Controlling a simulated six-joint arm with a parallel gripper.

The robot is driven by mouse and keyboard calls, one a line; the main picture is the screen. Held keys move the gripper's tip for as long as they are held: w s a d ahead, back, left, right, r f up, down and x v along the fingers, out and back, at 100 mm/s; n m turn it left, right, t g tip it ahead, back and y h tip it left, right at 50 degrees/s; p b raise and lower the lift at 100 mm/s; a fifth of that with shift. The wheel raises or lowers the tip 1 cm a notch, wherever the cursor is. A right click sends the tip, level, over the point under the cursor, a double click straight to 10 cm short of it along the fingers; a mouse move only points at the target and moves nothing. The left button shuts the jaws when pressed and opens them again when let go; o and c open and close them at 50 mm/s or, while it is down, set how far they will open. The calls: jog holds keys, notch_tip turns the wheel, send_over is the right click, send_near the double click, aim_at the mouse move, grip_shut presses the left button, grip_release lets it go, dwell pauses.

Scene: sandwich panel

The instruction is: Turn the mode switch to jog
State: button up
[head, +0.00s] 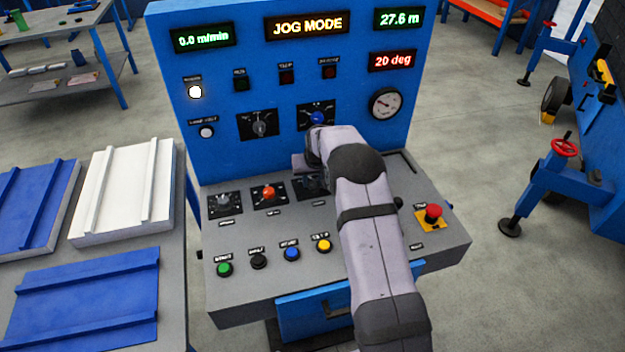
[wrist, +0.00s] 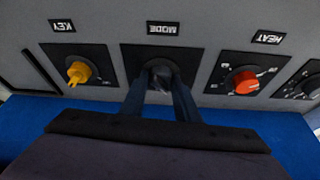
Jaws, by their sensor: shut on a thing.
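The mode switch (wrist: 160,72) is a dark knob on a black plate (wrist: 130,60) under an upside-down MODE label in the wrist view. My gripper (wrist: 160,92) is shut on the knob, with a finger on either side of it. The fingers hide much of the knob and its pointer, so its setting cannot be read there. In the head view my arm covers most of the switch, and part of its plate (head: 300,186) shows on the sloped console. The display (head: 307,26) at the top of the blue panel reads JOG MODE.
The red heat knob (wrist: 245,82) and the yellow key switch (wrist: 78,72) flank the mode switch in the wrist view. The blue upright panel (head: 225,65) stands behind the console. A red emergency button (head: 433,212) is at the console's right. Several coloured buttons line the front.

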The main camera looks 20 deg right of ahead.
jog(key=shift+n, duration=0.6)
jog(key=o, duration=1)
jog(key=shift+o, duration=0.2)
jog(key=shift+r, duration=0.15)
jog(key=b+v, duration=0.2)
jog(key=v, duration=0.5)
jog(key=shift+d, duration=0.2)
jog(key=shift+s, duration=0.2)
